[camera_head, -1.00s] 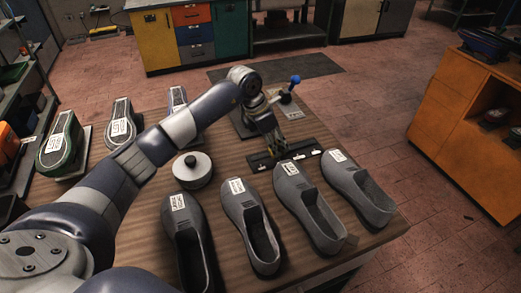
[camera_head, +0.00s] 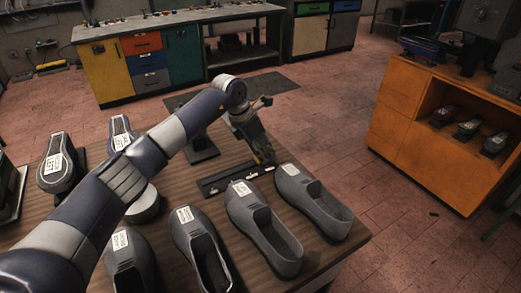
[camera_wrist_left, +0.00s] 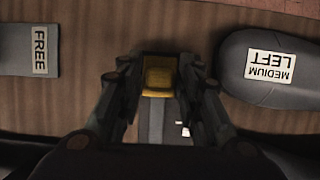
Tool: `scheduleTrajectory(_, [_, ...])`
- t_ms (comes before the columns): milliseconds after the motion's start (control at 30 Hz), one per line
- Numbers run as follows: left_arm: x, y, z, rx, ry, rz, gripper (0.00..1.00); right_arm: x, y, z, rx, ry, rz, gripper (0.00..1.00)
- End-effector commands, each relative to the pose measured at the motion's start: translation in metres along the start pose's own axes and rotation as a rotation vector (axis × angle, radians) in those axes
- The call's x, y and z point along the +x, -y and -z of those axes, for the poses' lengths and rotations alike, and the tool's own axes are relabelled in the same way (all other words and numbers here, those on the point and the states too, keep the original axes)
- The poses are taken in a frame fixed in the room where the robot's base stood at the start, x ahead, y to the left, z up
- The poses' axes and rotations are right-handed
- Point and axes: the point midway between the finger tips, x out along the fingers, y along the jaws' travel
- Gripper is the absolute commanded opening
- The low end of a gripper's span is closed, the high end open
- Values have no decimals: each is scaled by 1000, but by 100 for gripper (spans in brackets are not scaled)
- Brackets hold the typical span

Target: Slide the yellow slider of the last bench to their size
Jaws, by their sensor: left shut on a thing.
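The yellow slider (camera_wrist_left: 159,76) sits between the fingertips of my left gripper in the left wrist view. My left gripper (camera_head: 264,155) is shut on it, pointing down at the right part of a dark rail (camera_head: 212,187) with white marks. In the wrist view the grey rail (camera_wrist_left: 152,120) runs from the slider back under the gripper. The fingers hide the slider's sides. My right gripper is not in view.
Several grey shoes with white labels stand along the front, one (camera_head: 310,205) close right of the rail. A shoe labelled MEDIUM LEFT (camera_wrist_left: 280,80) lies right of the gripper in the wrist view. A FREE-labelled grey piece (camera_wrist_left: 20,48) is left. A dark post base (camera_head: 203,150) stands behind.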

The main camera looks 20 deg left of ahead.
Motion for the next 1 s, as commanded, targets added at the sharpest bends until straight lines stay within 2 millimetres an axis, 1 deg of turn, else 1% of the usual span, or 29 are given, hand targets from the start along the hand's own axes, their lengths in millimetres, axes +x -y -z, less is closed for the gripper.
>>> scheduleTrajectory(33, [-3,0,-6,2,17,-3,35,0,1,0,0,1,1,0])
scheduleTrajectory(67, [-3,0,-6,2,17,-3,42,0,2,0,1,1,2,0])
scheduleTrajectory(100, [-3,0,-6,2,16,-3,43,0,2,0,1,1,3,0])
scheduleTrajectory(367, [-2,0,-3,1,9,-2,43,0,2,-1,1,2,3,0])
scheduleTrajectory(467, [-6,0,-3,1,10,-2,43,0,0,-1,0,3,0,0])
scheduleTrajectory(567, [-17,-1,-4,1,10,-4,43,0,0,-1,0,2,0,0])
scheduleTrajectory(667, [-36,-1,-3,2,10,-4,43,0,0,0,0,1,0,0])
scheduleTrajectory(900, [-87,-1,-5,3,12,-4,43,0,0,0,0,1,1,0])
scheduleTrajectory(1000, [-102,0,-5,2,11,-3,43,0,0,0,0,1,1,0])
